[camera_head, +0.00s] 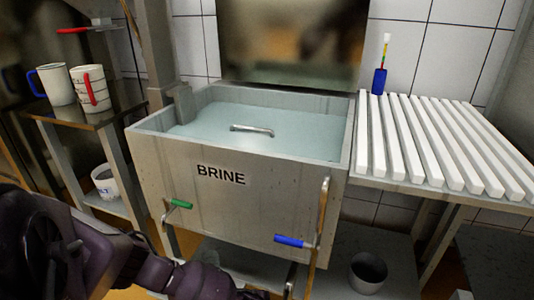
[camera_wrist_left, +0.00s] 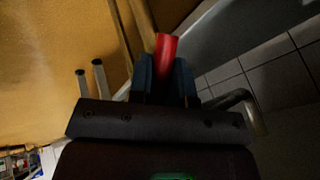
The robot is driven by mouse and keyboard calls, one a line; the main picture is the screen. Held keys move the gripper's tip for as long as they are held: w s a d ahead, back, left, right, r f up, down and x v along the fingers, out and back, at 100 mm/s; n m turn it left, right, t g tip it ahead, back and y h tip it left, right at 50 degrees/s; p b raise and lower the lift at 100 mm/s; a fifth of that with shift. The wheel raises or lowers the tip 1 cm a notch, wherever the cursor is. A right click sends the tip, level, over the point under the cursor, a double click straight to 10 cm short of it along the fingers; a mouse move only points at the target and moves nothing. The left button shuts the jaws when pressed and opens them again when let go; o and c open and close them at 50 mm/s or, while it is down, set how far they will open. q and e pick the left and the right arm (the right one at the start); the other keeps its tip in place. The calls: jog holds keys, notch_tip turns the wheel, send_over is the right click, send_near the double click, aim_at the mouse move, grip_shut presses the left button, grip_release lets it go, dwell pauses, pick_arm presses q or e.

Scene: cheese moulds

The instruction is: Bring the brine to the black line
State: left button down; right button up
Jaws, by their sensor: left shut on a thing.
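The steel tank marked BRINE (camera_head: 222,205) is open on top and holds pale blue-green brine (camera_head: 205,122) below its rim. I cannot make out a black line inside it. A green-handled valve (camera_head: 180,204) is on the tank's lower left front, and a blue-handled one (camera_head: 290,241) is at its lower right, beside an upright pipe. My left arm reaches in at the lower left of the head view; its fingertips do not show there. In the left wrist view my left gripper (camera_wrist_left: 165,80) is shut on a red handle (camera_wrist_left: 166,47). My right gripper is not in view.
A small metal bar (camera_head: 251,130) shows at the brine's surface. Two jugs (camera_head: 91,89) stand on the left shelf. A grey bucket (camera_head: 368,273) sits below right.

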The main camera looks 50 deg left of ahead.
pick_arm(q)
jog(key=shift+r, duration=0.15)
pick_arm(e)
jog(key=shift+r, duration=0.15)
